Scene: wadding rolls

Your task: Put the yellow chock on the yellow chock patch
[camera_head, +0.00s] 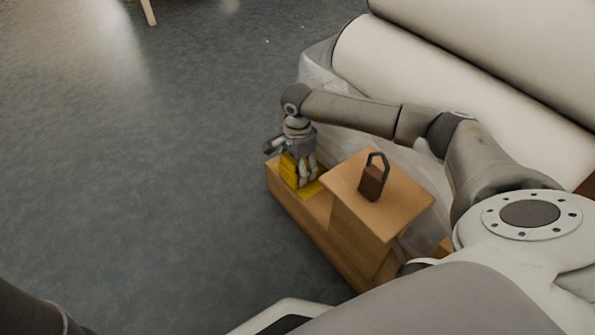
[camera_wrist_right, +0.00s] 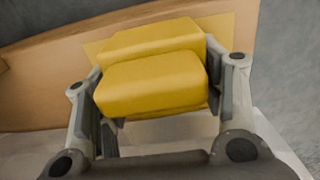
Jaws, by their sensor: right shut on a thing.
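The yellow chock (camera_head: 288,170) is between the fingers of my right gripper (camera_head: 299,175) in the head view. In the right wrist view the chock (camera_wrist_right: 152,80) fills the space between the two fingers of the right gripper (camera_wrist_right: 160,90), which is shut on it. The yellow patch (camera_head: 313,189) lies on the low wooden ledge, below and beside the chock. Its edge also shows behind the chock in the right wrist view (camera_wrist_right: 94,48). I cannot tell whether the chock touches the patch. My left gripper is not in view.
The wooden stand has a low ledge (camera_head: 314,210) and a taller box (camera_head: 405,198). A brown block with a dark handle (camera_head: 371,183) stands on the box, near my right arm. Large white rolls (camera_head: 400,75) lie behind. Clear grey floor (camera_head: 130,150) is at left.

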